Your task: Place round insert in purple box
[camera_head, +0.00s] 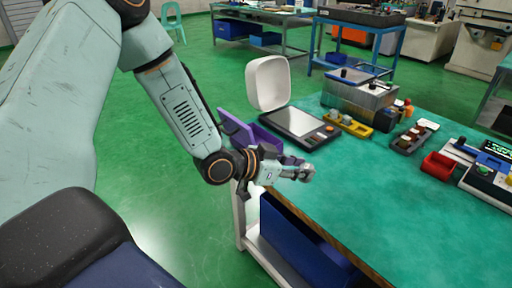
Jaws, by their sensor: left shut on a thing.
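My left gripper (299,171) is over the near left corner of the green table, shut on a small grey piece at its fingertips. The piece looks like the round insert (308,173), but it is small and partly covered by the fingers. The purple box (236,130) is just behind my left wrist, at the table's left edge. My wrist and forearm hide much of it, and its inside cannot be seen. The gripper is to the right of the box and nearer the camera. My right gripper is not in view.
A scale-like device (298,122) and a white rounded shell (267,83) stand behind the box. A yellow tray (349,125), a dark tray (414,138) and a red bin (438,166) lie farther right. The table's front middle is clear.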

